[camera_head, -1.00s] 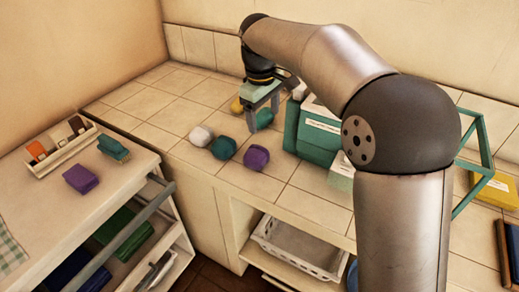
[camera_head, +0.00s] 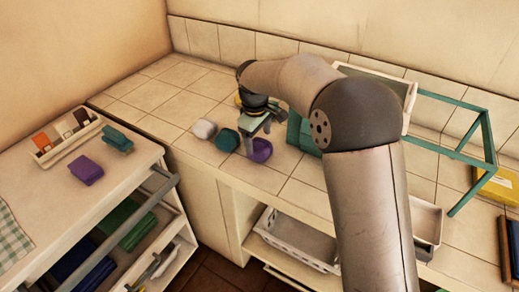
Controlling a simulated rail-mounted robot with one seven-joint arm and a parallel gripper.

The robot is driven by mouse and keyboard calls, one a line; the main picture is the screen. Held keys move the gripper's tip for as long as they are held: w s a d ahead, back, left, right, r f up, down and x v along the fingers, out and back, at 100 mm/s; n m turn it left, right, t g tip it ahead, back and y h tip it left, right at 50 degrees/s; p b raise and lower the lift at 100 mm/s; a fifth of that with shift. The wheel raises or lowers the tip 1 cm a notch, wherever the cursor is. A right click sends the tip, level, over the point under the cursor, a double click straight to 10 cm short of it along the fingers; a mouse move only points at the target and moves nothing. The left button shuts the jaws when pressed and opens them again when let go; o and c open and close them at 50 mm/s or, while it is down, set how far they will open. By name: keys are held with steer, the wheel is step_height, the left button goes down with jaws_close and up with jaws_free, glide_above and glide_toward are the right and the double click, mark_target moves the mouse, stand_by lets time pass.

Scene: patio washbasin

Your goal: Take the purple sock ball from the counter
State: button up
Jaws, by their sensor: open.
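The purple sock ball (camera_head: 262,151) lies on the tiled counter (camera_head: 205,160), at the right end of a short row with a teal ball (camera_head: 227,140) and a whitish ball (camera_head: 204,129). My gripper (camera_head: 258,139) is open and low over the purple ball, pointing down. One finger shows at the ball's left side and the other at its upper right. Part of the ball is hidden by the fingers. I cannot tell whether either finger touches it.
A teal box (camera_head: 300,132) stands close right of my gripper, partly behind my arm. A teal frame (camera_head: 487,140) and a yellow box (camera_head: 497,186) are at the right. A side cabinet at left carries a divided tray (camera_head: 67,152), a purple block (camera_head: 86,170) and a teal block (camera_head: 116,140).

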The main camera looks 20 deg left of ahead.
mark_target(259, 144)
steer(key=f, duration=0.4)
steer(key=shift+w+d+f+p, duration=0.15)
steer(key=shift+d+f+p, duration=0.05)
steer(key=shift+f+p, duration=0.15)
steer(key=c, duration=0.6)
